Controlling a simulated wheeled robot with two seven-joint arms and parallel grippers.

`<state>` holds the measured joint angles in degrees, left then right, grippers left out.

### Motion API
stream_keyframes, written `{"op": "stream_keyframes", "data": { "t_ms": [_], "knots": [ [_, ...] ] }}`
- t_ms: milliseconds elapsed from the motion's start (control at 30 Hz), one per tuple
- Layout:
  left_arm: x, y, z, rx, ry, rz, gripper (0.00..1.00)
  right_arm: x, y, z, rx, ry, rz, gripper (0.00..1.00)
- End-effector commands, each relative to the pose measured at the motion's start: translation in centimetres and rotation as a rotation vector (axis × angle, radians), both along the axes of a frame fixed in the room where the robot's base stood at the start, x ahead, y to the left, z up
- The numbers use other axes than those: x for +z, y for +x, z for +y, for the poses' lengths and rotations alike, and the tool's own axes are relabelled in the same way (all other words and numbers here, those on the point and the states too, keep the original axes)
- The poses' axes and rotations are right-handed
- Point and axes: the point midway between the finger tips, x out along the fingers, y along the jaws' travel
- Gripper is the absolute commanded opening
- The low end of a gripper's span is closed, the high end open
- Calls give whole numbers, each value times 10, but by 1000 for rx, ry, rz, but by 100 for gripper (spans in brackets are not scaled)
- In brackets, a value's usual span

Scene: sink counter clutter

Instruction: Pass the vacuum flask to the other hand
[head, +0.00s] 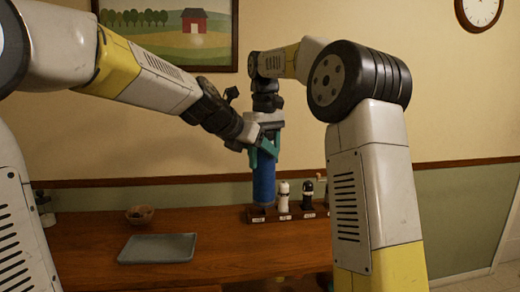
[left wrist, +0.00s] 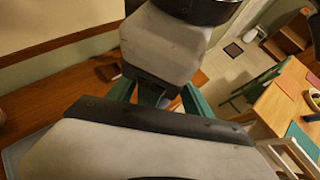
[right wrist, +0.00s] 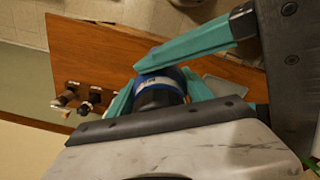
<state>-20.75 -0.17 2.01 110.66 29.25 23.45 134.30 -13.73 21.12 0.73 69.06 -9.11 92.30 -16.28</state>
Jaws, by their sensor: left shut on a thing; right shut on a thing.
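The vacuum flask (head: 264,181) is a blue upright cylinder at the middle of the head view. My left gripper (head: 254,155) is shut on its upper part, coming in from the left. My right gripper (head: 277,142) is shut on it from above, close against the left one. In the right wrist view, the flask's dark end and blue band (right wrist: 160,84) show between the teal fingers. In the left wrist view, the right gripper's pale body covers most of the flask. I cannot tell whether the flask's base touches the rack below it.
A wooden rack (head: 292,214) with labelled places holds a white bottle (head: 283,197) and a black bottle (head: 308,196), close to the flask's right. A grey tray (head: 157,249) and a small bowl (head: 140,214) are to the left. The counter (head: 225,245) between is clear.

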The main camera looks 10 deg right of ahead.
Motion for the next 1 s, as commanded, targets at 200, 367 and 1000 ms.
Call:
{"op": "stream_keyframes", "data": {
  "t_ms": [200, 367, 1000],
  "knots": [
    [1, -1, -2, -4, -1, -1, 0, 0, 1, 0, 1, 1, -4, 84],
    [1, -1, -1, -4, -1, -1, 0, 0, 1, 0, 1, 1, -3, 84],
    [1, -1, -1, -2, -2, -1, 0, 67, 2, 1, 1, 2, -5, 84]
  ]
}}
